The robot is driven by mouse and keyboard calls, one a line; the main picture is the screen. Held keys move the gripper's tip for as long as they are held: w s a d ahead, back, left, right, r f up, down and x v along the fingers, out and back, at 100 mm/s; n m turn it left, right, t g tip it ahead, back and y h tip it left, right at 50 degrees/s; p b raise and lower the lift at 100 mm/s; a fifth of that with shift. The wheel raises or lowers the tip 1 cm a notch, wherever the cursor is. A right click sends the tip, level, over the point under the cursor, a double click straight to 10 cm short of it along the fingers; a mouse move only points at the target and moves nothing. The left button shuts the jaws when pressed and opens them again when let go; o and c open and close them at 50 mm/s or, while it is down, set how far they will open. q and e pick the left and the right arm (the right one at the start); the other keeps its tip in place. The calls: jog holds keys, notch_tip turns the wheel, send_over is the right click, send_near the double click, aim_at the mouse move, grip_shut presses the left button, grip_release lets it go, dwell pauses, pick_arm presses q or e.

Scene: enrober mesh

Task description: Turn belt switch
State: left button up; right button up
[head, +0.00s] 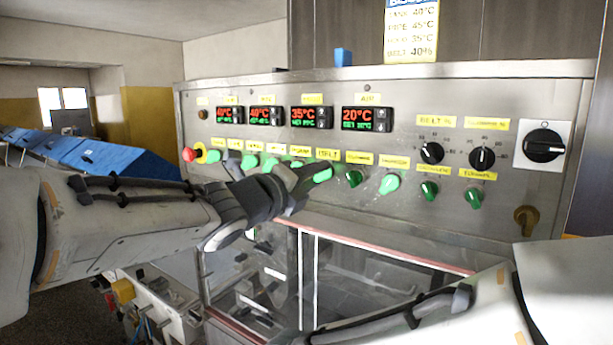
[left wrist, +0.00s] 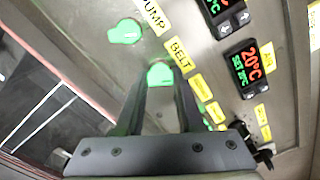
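The belt switch is a green knob (head: 322,175) on the steel panel, under the yellow BELT label (head: 327,154). It also shows in the left wrist view as a bright green knob (left wrist: 160,74) beside its label (left wrist: 180,54). My left gripper (head: 303,181) is at this knob. In the left wrist view its two dark fingers (left wrist: 162,88) stand apart, with the knob between or just beyond their tips. I cannot tell whether they touch it. My right arm crosses the lower right of the head view; its gripper is out of view.
The pump knob (left wrist: 125,32) is close beside the belt switch. More green knobs (head: 389,184), black dials (head: 482,157) and temperature displays (head: 367,119) fill the steel panel (head: 225,95). A red emergency button (head: 188,154) is at its left. A clear-walled housing (head: 345,270) lies below.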

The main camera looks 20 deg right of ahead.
pick_arm(q)
grip_shut()
jog(key=n, duration=0.5)
jog(key=shift+n, duration=0.3)
jog(key=n+p, duration=0.1)
jog(key=n, duration=0.5)
jog(key=shift+p, duration=0.3)
jog(key=shift+f+n, duration=0.1)
jog(key=shift+n, duration=0.2)
jog(key=o, duration=0.7)
grip_release()
